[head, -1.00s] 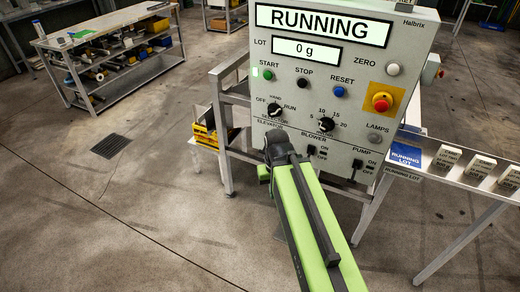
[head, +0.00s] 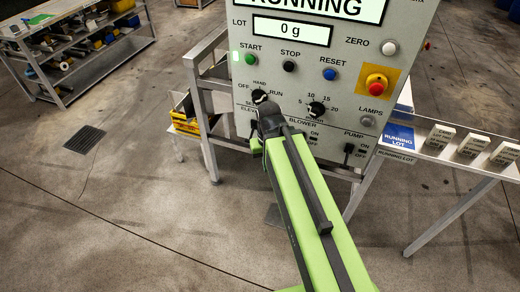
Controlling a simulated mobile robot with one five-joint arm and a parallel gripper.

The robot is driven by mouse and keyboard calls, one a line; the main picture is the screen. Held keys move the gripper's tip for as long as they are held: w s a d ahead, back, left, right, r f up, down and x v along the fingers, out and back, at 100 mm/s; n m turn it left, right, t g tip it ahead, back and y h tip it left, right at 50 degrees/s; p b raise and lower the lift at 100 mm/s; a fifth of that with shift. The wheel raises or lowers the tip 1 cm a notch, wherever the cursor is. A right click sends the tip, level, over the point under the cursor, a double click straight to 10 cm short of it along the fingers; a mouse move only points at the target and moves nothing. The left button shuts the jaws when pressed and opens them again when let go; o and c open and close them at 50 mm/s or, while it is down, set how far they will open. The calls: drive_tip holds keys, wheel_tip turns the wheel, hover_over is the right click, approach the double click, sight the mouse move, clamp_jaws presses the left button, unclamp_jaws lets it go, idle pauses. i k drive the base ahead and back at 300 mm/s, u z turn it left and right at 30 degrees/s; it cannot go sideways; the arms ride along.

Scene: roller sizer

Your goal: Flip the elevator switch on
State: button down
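The grey control panel (head: 300,72) fills the top middle of the head view. Its ELEVATOR label at the lower left is mostly covered, and the elevator switch is hidden behind my gripper and arm. My dark gripper (head: 268,122) is at the panel's lower left, just below the round selector knob (head: 260,96). I see it from behind, so its fingertips are hidden and contact with the panel cannot be told. The pump switch (head: 348,148) shows to the right, and the blower's ON/OFF marks show just right of my arm.
A red emergency button (head: 376,82) sits on a yellow plate at the panel's right. A side table (head: 455,160) holds a blue RUNNING LOT card (head: 398,135) and several small blocks. A yellow bin (head: 186,127) stands at left. The floor in front is clear.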

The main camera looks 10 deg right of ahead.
sight(247, 141)
drive_tip(key=z, duration=0.15)
drive_tip(key=k, duration=0.5)
drive_tip(key=u, duration=2.85)
drive_tip(key=k, duration=0.55)
drive_tip(key=z, duration=0.5)
drive_tip(key=i, duration=0.5)
drive_tip(key=u, duration=0.2)
